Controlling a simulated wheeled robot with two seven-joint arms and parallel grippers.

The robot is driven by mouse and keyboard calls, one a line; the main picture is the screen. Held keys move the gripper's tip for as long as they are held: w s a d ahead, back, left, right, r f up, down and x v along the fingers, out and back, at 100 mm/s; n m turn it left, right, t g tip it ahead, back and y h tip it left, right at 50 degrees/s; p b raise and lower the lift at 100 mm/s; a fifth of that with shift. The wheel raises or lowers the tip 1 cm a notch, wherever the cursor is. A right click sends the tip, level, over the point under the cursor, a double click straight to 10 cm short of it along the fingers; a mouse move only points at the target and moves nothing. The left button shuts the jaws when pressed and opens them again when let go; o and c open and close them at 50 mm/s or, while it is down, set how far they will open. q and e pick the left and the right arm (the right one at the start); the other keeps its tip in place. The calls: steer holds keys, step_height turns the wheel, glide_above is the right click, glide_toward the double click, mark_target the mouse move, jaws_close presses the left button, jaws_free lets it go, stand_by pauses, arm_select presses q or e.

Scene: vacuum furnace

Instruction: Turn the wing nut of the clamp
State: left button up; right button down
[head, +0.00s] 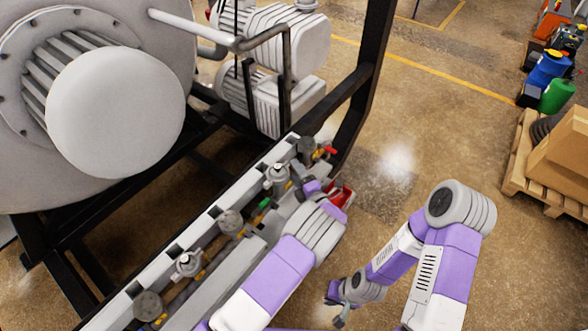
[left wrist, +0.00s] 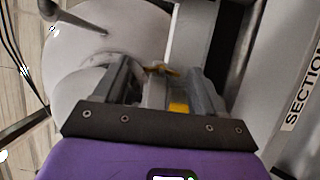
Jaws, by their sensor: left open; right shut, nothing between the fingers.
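In the left wrist view, a small brass-coloured part (left wrist: 160,69), which looks like the wing nut, shows between and just beyond the fingertips of my left gripper (left wrist: 158,78). The fingers are open, one on each side of it; I cannot tell whether either touches it. The rest of the clamp is hard to make out. In the head view, my left gripper (head: 297,181) is at the valve manifold (head: 228,200), and its arm hides what lies under it. My right gripper (head: 340,316) is shut and empty, low over the floor.
Several grey valves and clamps, including one round fitting (head: 231,222), line the manifold. The furnace's black frame (head: 362,80) rises behind it. A pallet with a cardboard box (head: 560,155) stands at the right. Open floor (head: 420,130) lies between.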

arm_select(q)
steer(key=shift+x, duration=1.1)
steer(key=shift+c, duration=0.3)
steer(key=c, duration=1)
steer(key=shift+d+f+n+t+b, duration=0.1)
steer(key=shift+f+n+t+b, duration=0.2)
steer(key=shift+n+b, duration=0.75)
steer(key=shift+r+n+y+b, duration=0.2)
steer(key=shift+n+y+b, duration=0.15)
steer(key=shift+y+b, duration=0.25)
steer(key=o, duration=1.1)
steer(key=shift+c, duration=0.2)
